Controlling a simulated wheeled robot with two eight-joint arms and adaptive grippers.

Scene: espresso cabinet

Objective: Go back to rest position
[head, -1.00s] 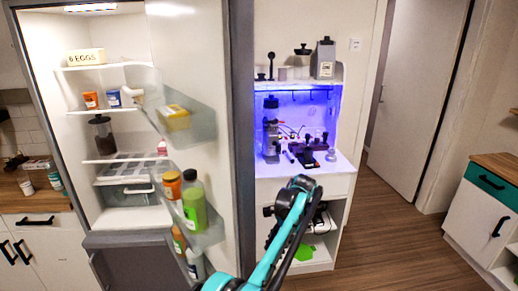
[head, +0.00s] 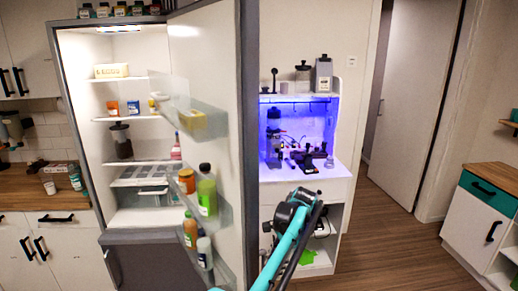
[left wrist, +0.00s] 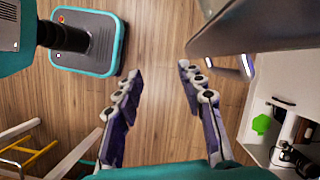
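My left gripper (left wrist: 158,75) shows in the left wrist view with its two fingers wide apart and nothing between them. It hangs over bare wooden floor, and no finger touches anything. In the head view, a teal and black arm link of mine rises from the bottom centre, in front of the espresso cabinet (head: 304,184). No gripper fingers can be made out there, and I cannot tell which arm it is. My right gripper is not seen in either view.
The fridge (head: 118,219) stands left with its door (head: 206,75) open and bottles on the door shelves. Coffee tools stand on the cabinet; a green item (head: 307,255) lies on a lower shelf. A yellow-railed frame (left wrist: 40,152) stands at lower left. Floor is free at right.

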